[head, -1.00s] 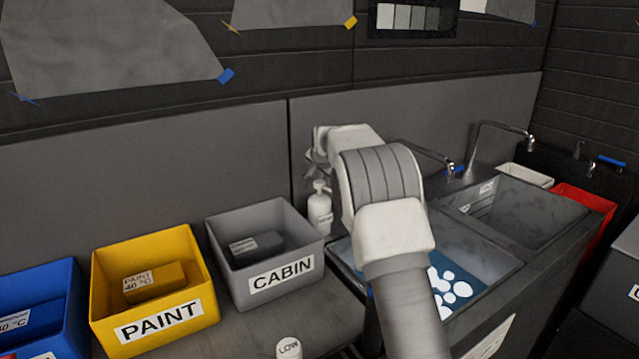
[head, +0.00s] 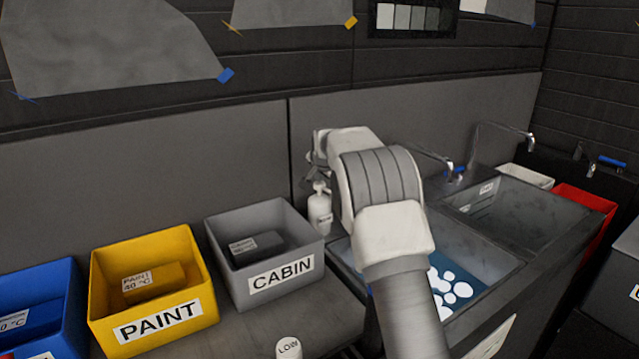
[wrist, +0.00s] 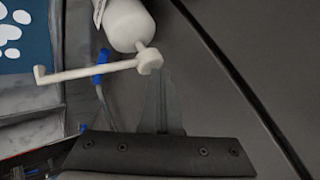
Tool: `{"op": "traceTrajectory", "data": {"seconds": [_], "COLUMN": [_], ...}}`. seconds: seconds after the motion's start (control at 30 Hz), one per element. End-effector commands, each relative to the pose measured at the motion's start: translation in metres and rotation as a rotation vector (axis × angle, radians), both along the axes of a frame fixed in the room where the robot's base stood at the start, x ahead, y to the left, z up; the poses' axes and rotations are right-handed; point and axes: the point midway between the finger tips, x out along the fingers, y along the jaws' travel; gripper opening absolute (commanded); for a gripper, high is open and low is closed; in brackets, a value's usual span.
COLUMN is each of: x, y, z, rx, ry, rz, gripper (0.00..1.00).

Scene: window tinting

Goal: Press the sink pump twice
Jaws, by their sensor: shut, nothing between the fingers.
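The white pump bottle (head: 320,212) stands upright at the back of the counter, left of the sinks. In the wrist view its body (wrist: 126,22) is at the top, and its pump head (wrist: 149,60) has a long white nozzle pointing left. My gripper (head: 314,172) is just above the bottle in the head view, partly hidden by my arm. In the wrist view my gripper (wrist: 163,78) is shut and empty, its dark fingertips right at the pump head. I cannot tell whether they touch it.
A grey CABIN bin (head: 281,277) stands left of the bottle, with a yellow PAINT bin (head: 160,324) beyond it. The near sink basin (head: 500,268) holds a blue sheet with white shapes. Taps (head: 500,127) rise behind the sinks; the wall is close behind the bottle.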

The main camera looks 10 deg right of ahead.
Motion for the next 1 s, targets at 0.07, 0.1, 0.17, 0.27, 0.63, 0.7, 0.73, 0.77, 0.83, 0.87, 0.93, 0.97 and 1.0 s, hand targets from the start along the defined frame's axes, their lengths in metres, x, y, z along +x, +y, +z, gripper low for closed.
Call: {"op": "traceTrajectory", "data": {"seconds": [0.07,0.1,0.17,0.27,0.63,0.7,0.73,0.77,0.83,0.87,0.93,0.97,1.0], "x": [-0.001,-0.001,-0.001,-0.001,-0.001,-0.001,-0.001,-0.001,-0.001,-0.001,-0.001,-0.001,-0.001], "y": [0.000,0.000,0.000,0.000,0.001,0.001,0.001,0.001,0.001,0.001,0.001,0.001,0.001], "z": [-0.004,-0.004,-0.005,-0.007,-0.013,-0.014,-0.014,-0.015,-0.016,-0.015,-0.015,-0.015,-0.016], "rx": [0.000,0.000,0.001,0.001,0.001,0.001,0.001,0.001,0.001,0.001,0.001,0.001,0.001], "ry": [0.004,0.004,0.005,0.005,0.008,0.009,0.009,0.009,0.009,0.009,0.011,0.011,0.011], "rz": [0.000,0.000,0.001,0.001,0.001,0.001,0.001,0.001,0.001,0.001,0.001,0.001,0.001], "gripper": [0.00,0.00,0.00,0.00,0.00,0.00,0.00,0.00,0.00,0.00,0.00,0.00,0.00]}}
